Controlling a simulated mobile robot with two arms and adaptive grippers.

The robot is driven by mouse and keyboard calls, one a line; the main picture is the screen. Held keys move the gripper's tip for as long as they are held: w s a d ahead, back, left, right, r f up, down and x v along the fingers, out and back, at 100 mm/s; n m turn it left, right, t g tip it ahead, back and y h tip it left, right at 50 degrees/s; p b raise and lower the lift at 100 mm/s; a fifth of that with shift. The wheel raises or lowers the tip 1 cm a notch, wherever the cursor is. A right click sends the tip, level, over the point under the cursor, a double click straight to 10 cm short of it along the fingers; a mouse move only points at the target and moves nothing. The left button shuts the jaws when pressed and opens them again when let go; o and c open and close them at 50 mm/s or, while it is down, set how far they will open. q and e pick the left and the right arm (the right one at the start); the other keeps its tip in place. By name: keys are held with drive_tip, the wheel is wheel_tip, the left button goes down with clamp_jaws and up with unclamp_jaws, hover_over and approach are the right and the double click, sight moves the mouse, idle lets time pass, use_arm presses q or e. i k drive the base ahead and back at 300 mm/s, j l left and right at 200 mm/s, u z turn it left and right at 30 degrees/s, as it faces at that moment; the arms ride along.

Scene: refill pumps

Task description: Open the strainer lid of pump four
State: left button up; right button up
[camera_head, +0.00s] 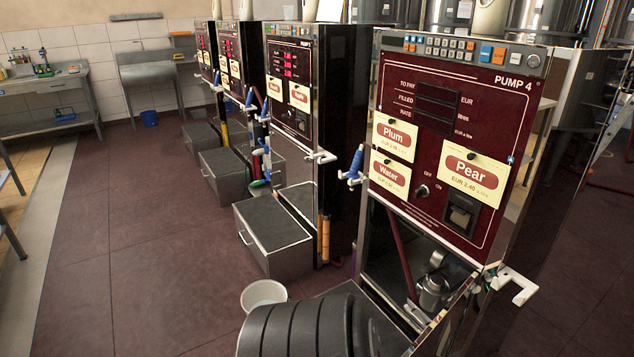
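Pump four (470,110) stands at the right, with a dark red front panel marked PUMP 4. Its lower compartment is open, and a dark red pipe (402,255) slants down inside it. A small metal strainer-like pot (433,292) sits in the compartment, with a smaller round metal part above it. I cannot tell from here whether its lid is open or shut. Neither of my grippers is in view.
A panel edge (445,325) sticks out before the compartment. A large dark ribbed round shape (300,335) fills the bottom middle. A white bucket (264,294) stands on the floor. Other pumps (290,85) line up at the back left. The floor at left is clear.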

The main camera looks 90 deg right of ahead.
sight(435, 284)
drive_tip(key=i+l+z, duration=0.2)
drive_tip(key=z, duration=0.3)
drive_tip(key=i+z, duration=0.7)
drive_tip(key=z, duration=0.3)
drive_tip(key=i+j+z, duration=0.1)
drive_tip(key=i+z, duration=0.2)
drive_tip(key=z, duration=0.2)
drive_tip(key=i+l+z, duration=0.2)
drive_tip(key=i+z, duration=0.85)
drive_tip(key=z, duration=0.15)
drive_tip(key=i+j+z, duration=0.1)
drive_tip(key=i+z, duration=0.3)
